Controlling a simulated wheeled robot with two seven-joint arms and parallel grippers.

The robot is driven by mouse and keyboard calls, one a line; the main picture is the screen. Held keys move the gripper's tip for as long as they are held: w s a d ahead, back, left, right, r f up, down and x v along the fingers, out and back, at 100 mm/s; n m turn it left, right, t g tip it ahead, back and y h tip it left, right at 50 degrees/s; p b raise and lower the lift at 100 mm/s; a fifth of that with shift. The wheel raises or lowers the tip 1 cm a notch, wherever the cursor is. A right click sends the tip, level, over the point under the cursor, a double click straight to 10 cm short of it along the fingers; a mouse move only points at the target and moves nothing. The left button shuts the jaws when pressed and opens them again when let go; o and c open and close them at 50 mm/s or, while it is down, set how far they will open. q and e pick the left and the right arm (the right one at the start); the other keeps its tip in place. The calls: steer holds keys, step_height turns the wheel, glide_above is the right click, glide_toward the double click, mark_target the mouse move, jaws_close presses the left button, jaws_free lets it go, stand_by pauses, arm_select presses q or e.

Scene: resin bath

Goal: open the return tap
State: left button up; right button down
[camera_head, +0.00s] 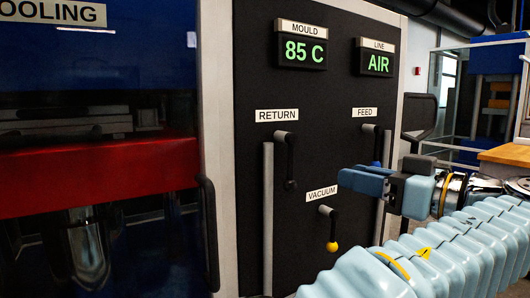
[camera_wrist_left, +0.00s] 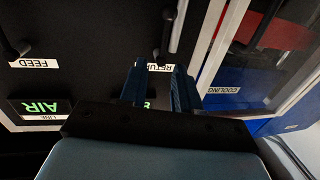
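The return tap (camera_head: 290,165) is a black lever hanging straight down below the RETURN label (camera_head: 277,115) on the dark panel. In the left wrist view, which is upside down, the return lever (camera_wrist_left: 168,32) shows beyond the fingertips. My left gripper (camera_head: 352,180) is in front of the panel, to the right of the return lever and apart from it in the head view. In the wrist view its two blue fingers (camera_wrist_left: 160,78) are spread, with the RETURN label (camera_wrist_left: 158,67) partly showing between them. Nothing is held. My right gripper is not in view.
The feed tap (camera_head: 379,143) is partly hidden by my gripper. The vacuum tap (camera_head: 332,230) has a yellow knob and hangs down below. Displays read 85 C (camera_head: 303,53) and AIR (camera_head: 378,63). A door handle (camera_head: 208,230) stands at the left. A wooden bench (camera_head: 506,154) is at right.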

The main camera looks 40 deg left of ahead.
mark_target(290, 179)
arm_select(q)
steer(key=x, duration=0.4)
steer(key=p+x, duration=0.1)
steer(key=x, duration=0.4)
steer(key=s+x, duration=0.1)
steer(key=x, duration=0.4)
steer(key=shift+a+r+p, duration=0.1)
steer(key=shift+r+p, duration=0.2)
steer(key=shift+c, duration=0.3)
jaws_close()
